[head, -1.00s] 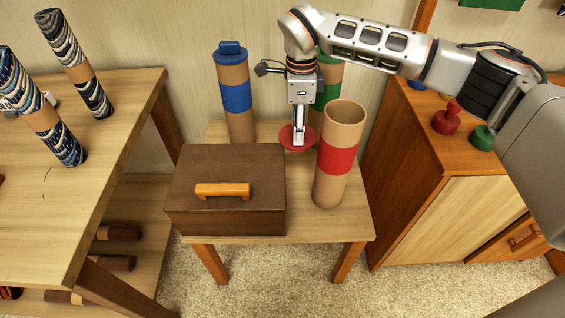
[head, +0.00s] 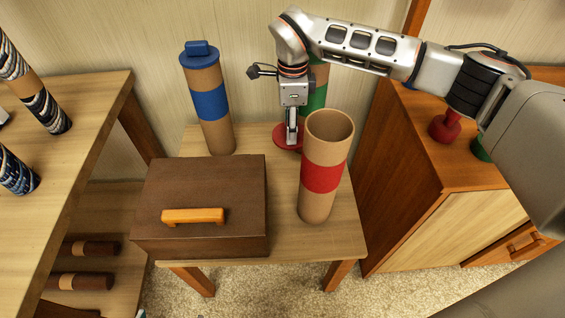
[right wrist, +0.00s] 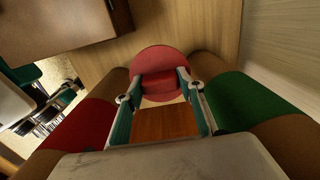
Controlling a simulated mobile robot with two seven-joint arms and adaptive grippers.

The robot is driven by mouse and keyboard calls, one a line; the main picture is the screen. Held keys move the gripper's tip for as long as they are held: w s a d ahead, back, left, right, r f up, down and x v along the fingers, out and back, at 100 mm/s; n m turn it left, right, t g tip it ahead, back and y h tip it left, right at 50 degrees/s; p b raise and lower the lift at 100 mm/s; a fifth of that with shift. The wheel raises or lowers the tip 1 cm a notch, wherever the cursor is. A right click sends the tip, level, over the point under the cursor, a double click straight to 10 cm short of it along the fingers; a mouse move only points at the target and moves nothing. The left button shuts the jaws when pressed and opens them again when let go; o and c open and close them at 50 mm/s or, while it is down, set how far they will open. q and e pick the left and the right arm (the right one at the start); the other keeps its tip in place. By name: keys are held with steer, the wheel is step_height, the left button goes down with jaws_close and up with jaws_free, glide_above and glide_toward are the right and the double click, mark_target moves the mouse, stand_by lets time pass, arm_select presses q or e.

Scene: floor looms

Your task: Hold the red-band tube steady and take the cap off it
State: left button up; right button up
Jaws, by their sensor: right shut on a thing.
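The red-band tube (head: 322,178) stands upright on the small table, and its top is open with no cap on it. My right gripper (head: 291,128) is shut on the red cap (head: 283,140), behind and to the left of the tube. The cap also shows in the right wrist view (right wrist: 163,60), between the two fingers (right wrist: 158,92). It is low over the tabletop; I cannot tell whether it touches. A white and teal piece at the left of the right wrist view looks like my left gripper (right wrist: 45,115); its jaws are unclear.
A brown box (head: 205,190) with an orange handle fills the table's front left. A capped blue-band tube (head: 209,103) and a green-band tube (head: 315,97) stand at the back. A cabinet (head: 450,170) stands close on the right, a workbench (head: 75,130) on the left.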

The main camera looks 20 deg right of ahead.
step_height(320, 180, down, 14)
steer(key=b, duration=0.3)
steer(key=shift+s+b, duration=0.15)
steer(key=shift+b, duration=0.2)
steer(key=shift+w+f, duration=0.2)
steer(key=shift+f, duration=0.2)
steer(key=o, duration=1)
steer(key=shift+f, duration=0.1)
arm_select(q)
steer(key=shift+n+t+h, duration=0.4)
steer(key=shift+n+h, duration=0.1)
steer(key=shift+n, duration=0.1)
steer(key=d, duration=0.1)
steer(key=w+d+r, duration=0.1)
steer(key=d, duration=0.1)
steer(key=shift+w+d+r, duration=0.25)
steer(key=shift+d+r, duration=0.1)
steer(key=shift+r, duration=0.05)
arm_select(e)
steer(key=shift+o, duration=1.2)
